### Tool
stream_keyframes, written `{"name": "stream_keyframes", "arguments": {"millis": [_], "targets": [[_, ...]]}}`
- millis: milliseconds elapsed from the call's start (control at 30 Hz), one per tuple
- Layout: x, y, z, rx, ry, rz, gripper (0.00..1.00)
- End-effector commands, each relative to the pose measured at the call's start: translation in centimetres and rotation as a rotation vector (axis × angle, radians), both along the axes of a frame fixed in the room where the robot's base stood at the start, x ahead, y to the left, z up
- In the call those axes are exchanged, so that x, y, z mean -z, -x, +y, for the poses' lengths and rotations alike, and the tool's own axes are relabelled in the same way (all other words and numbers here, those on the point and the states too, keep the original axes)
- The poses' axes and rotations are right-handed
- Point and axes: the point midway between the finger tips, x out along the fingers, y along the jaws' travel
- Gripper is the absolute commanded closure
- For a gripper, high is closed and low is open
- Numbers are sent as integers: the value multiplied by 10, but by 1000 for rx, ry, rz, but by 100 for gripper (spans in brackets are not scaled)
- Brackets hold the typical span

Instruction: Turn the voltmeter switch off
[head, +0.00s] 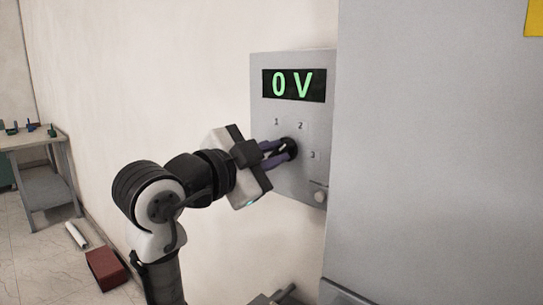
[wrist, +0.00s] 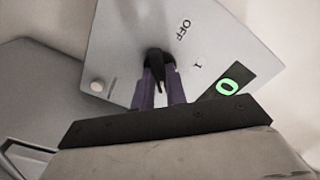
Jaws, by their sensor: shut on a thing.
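The voltmeter panel (head: 318,128) is a grey plate on the wall, and its display (head: 294,85) reads "0 V" in green. The black rotary switch (head: 292,147) is below the display, with labels 1, 2 and 3 around it. My gripper (head: 284,151) is shut on the switch, with its purple fingers on either side of the knob. In the wrist view, the switch (wrist: 156,58) sits between the fingertips, near the printed OFF (wrist: 183,29) and 1. I cannot clearly tell which label the knob points at. In the head view, OFF is not visible.
A small round button (head: 320,197) is at the panel's lower right. A large grey cabinet (head: 440,150) stands close on the right. A table (head: 38,140) with small items is at the far left, with a red box (head: 106,268) on the floor.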

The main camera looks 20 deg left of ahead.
Motion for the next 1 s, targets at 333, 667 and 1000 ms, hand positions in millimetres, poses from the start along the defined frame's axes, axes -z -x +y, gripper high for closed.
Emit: {"name": "stream_keyframes", "arguments": {"millis": [333, 667, 1000], "targets": [[0, 0, 0, 1, 308, 114, 100], [0, 0, 0, 1, 602, 220, 100], [0, 0, -1, 1, 906, 332, 100]]}}
